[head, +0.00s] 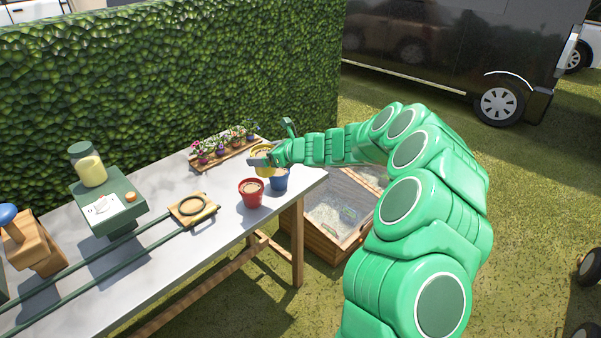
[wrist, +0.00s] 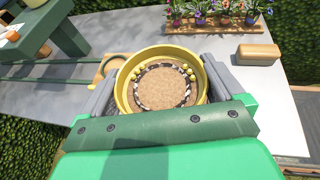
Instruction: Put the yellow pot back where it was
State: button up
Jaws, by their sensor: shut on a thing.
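The yellow pot (wrist: 127,98) is held between the two fingers of my gripper (wrist: 162,95) in the wrist view. It looks upright, with a tan fill, a dark-and-light ring and small yellow balls inside its rim. In the head view the yellow pot (head: 264,170) shows at the far right end of the table, partly hidden by my gripper (head: 265,160). My gripper is shut on it. Whether the pot's base touches the table cannot be told. A red pot (head: 251,194) and a blue pot (head: 279,181) stand close in front of it.
A wooden tray of flowers (head: 226,152) lies behind, near the hedge (head: 180,80). A wooden plate with a ring (head: 193,209) sits on green rails to the left. A green stand (head: 108,205) holds a jar (head: 90,168). The table's right edge is close to the pots.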

jog(key=w+d+f+m+t+h, duration=0.1)
jog(key=w+d, duration=0.2)
jog(key=d, duration=0.4)
jog(key=w+d+m, duration=0.1)
jog(key=w+d, duration=0.2)
jog(key=d, duration=0.4)
jog(key=w+a+f, duration=0.1)
jog(key=w+f, duration=0.8)
jog(key=w, duration=0.4)
jog(key=shift+a+f, duration=0.2)
jog(key=shift+a, duration=0.05)
jog(key=shift+f, duration=0.1)
jog(key=shift+w+f, duration=0.2)
jog(key=shift+f, duration=1.55)
jog(key=shift+f+h, duration=0.15)
jog(key=shift+h, duration=0.15)
jog(key=o, duration=1)
jog(key=shift+c, duration=0.2)
